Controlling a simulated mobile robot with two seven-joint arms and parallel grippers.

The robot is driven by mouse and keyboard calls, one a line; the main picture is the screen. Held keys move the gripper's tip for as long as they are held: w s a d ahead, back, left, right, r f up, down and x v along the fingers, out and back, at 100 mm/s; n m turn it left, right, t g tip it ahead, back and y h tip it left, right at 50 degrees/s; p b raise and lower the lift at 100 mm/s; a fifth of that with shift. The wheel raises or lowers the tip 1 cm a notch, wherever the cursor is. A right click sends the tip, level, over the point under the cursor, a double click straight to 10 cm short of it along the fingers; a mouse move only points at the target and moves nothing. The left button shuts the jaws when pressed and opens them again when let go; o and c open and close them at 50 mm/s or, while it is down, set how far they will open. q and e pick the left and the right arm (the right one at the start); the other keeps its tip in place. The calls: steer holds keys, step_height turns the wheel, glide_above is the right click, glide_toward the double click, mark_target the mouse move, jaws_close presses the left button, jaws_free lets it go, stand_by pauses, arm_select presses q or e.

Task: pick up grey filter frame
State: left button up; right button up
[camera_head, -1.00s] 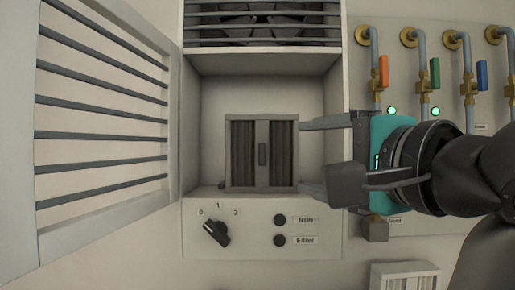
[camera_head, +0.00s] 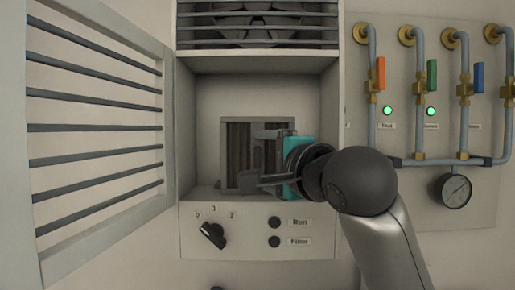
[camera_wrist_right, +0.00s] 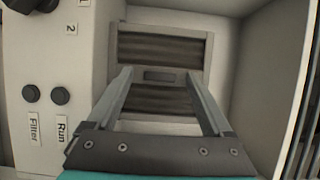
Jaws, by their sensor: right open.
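The grey filter frame (camera_head: 238,145) stands upright in the open compartment of the compressor cabinet, with dark pleated panels and a central bar. My right gripper (camera_head: 258,158) is open in front of it and hides its right part in the head view. In the wrist view, the filter frame (camera_wrist_right: 162,47) lies ahead, and its small dark handle (camera_wrist_right: 159,76) appears between the spread fingertips of my right gripper (camera_wrist_right: 158,72). The fingers hold nothing. How much gap is left between fingertips and frame, I cannot tell. My left gripper is out of view.
The slatted door (camera_head: 95,130) stands open on the left. Below the compartment are a rotary knob (camera_head: 212,235) and two dark buttons (camera_head: 274,222). Pipes with coloured valve handles (camera_head: 432,74) and a gauge (camera_head: 453,190) are on the right wall.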

steer(key=shift+w+a, duration=0.15)
steer(key=shift+w, duration=0.2)
jaws_close()
stand_by(0.5)
